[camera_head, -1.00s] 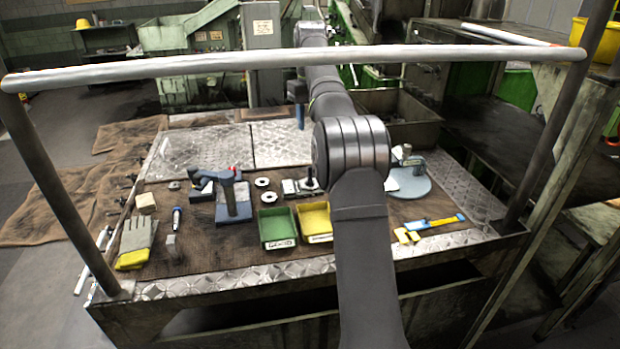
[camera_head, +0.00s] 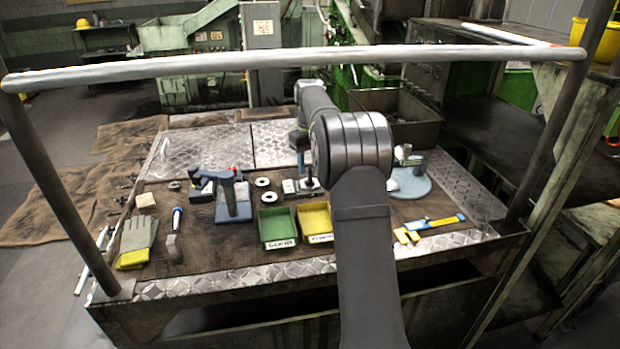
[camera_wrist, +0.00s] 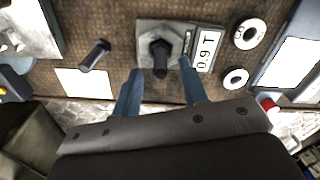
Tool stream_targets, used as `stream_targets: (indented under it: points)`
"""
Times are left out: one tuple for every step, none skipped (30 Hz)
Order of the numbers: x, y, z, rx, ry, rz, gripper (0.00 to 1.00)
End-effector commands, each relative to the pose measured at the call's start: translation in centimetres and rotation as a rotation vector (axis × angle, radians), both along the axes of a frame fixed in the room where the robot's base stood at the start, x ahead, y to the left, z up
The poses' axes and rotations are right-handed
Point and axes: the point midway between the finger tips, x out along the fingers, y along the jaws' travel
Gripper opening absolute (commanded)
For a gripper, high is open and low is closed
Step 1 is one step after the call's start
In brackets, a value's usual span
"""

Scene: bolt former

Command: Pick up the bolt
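A dark bolt (camera_wrist: 160,58) stands upright in a grey square block (camera_wrist: 178,30) in the wrist view. It also shows in the head view (camera_head: 309,181), partly crowded by my arm. My gripper (camera_wrist: 159,74) has two blue fingers, spread apart on either side of the bolt in the picture, with nothing held. Whether the tips are level with the bolt or above it, I cannot tell. In the head view my gripper (camera_head: 303,163) points down over the bolt and block. A second dark bolt-like piece (camera_wrist: 95,55) is left of the block in the wrist view.
A number plate (camera_wrist: 207,48) and two washers (camera_wrist: 250,33) lie right of the block in the wrist view. A green bin (camera_head: 278,243) and a yellow bin (camera_head: 328,219) stand nearer the front edge. A metal rail (camera_head: 200,66) spans the bench. A glove (camera_head: 137,240) lies left.

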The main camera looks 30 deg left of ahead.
Motion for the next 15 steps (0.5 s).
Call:
stream_targets:
  points:
    - [-0.2,-0.1,-0.9,-0.003,0.004,0.0,0.4]
    - [-0.2,-0.2,-1.4,-0.002,0.002,0.0,0.4]
    - [-0.3,-0.2,-2.0,-0.002,0.002,0.0,0.4]
    - [-0.3,-0.2,-2.4,-0.002,0.002,0.0,0.4]
    - [-0.2,-0.2,-2.8,-0.001,0.002,0.0,0.4]
    - [-0.2,-0.2,-3.1,0.0,0.001,0.0,0.4]
    - [-0.2,-0.2,-3.4,0.0,0.001,0.0,0.4]
    - [-0.3,-0.2,-3.5,0.0,0.001,0.0,0.4]
    - [-0.3,-0.2,-3.6,0.0,0.001,0.0,0.4]
    - [-0.2,-0.2,-3.7,-0.001,0.0,0.0,0.4]
    - [-0.2,-0.2,-3.7,0.0,0.0,0.0,0.4]
    - [-0.2,-0.2,-3.7,0.0,0.0,0.0,0.4]
    - [-0.2,-0.2,-3.7,0.0,0.0,0.0,0.4]
    - [-0.2,-0.2,-3.7,0.0,0.0,0.0,0.4]
    - [-0.2,-0.2,-3.7,0.0,0.0,0.0,0.4]
